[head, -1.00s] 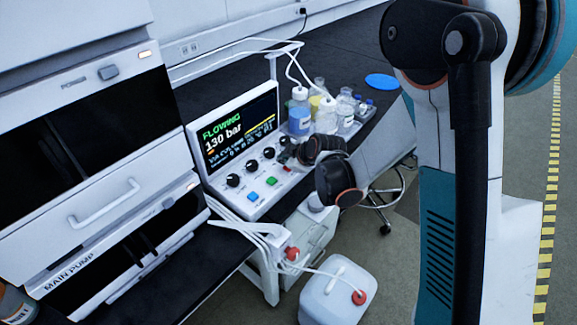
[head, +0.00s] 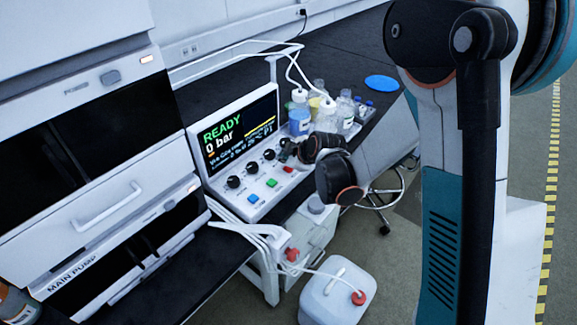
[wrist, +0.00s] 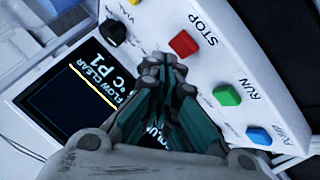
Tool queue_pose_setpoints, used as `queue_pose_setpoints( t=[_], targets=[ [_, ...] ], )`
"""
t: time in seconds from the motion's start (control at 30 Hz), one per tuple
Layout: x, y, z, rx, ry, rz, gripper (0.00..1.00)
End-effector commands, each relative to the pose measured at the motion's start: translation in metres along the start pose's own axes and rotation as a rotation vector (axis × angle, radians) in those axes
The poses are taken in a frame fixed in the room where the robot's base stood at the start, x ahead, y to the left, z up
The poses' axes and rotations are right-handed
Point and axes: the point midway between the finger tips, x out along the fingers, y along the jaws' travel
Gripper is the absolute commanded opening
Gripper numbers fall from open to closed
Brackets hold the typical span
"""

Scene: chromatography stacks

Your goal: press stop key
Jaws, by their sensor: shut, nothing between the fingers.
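The red stop key (wrist: 183,43) sits on the sloped front of the white control unit (head: 232,205), with the word STOP beside it in the wrist view. It also shows in the head view (head: 288,169). The screen (head: 238,130) reads READY and 0 bar. My gripper (wrist: 164,62) is shut and empty, with its fingertips over the panel beside the red key in the wrist view. I cannot tell how far above the panel they are. In the head view my wrist hides much of the panel's right end.
A green key (head: 271,183) and a blue key (head: 253,198) lie in line with the red one. Several black knobs (head: 233,181) run along the panel below the screen. Bottles (head: 299,112) stand close behind my wrist. A white canister (head: 338,293) is on the floor.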

Motion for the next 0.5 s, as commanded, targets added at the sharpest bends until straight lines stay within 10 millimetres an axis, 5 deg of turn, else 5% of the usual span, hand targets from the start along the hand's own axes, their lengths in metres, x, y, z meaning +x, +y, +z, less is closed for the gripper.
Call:
queue_pose_setpoints(
  t=[0.5],
  targets=[
    [-0.0072,0.0055,-0.0054,0.0,0.0,0.0,0.0]
  ],
)
